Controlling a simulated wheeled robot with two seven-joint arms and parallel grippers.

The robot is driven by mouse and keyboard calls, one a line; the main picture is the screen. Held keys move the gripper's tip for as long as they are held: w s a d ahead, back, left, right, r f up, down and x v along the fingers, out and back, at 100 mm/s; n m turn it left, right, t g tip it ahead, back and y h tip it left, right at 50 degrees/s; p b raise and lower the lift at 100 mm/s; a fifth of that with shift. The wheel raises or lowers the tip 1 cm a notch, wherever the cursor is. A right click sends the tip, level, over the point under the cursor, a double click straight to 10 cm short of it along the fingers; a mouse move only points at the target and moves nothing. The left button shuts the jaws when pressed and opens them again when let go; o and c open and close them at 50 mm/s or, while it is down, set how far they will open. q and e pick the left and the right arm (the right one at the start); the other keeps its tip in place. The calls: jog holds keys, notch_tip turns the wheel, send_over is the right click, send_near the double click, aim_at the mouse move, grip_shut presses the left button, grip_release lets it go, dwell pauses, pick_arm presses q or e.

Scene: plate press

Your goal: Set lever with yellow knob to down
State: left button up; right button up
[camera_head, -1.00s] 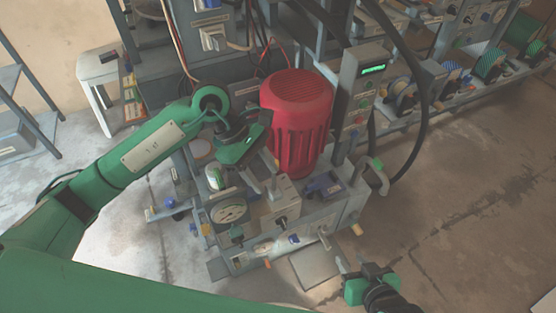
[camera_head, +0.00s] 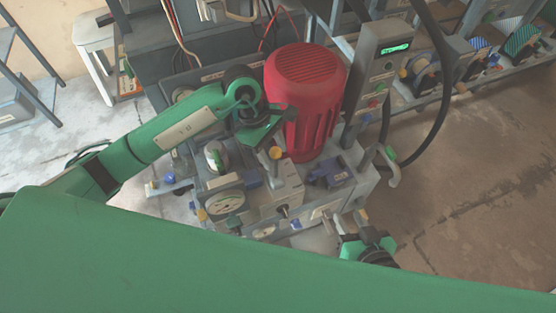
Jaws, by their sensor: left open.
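The lever's yellow knob (camera_head: 275,153) stands up from the grey block behind the round gauge, in front of the red motor. Its short stem runs down to the block. My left gripper (camera_head: 272,136) is open just above and behind the knob. I see no clear grip on it, and whether a finger touches it cannot be told. The fingers are partly hidden by the gripper's own green body. My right gripper (camera_head: 362,236) is low at the machine's front right edge, away from the lever. Its jaws are too unclear to read.
The ribbed red motor (camera_head: 305,95) stands close behind the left gripper. A control box with a green display (camera_head: 394,48) is to its right. The round gauge (camera_head: 226,203) and a blue-topped part (camera_head: 327,175) flank the block. Open floor lies at right.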

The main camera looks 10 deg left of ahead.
aim_at(275, 164)
pick_arm(q)
jog(key=shift+x, duration=1.85)
grip_shut()
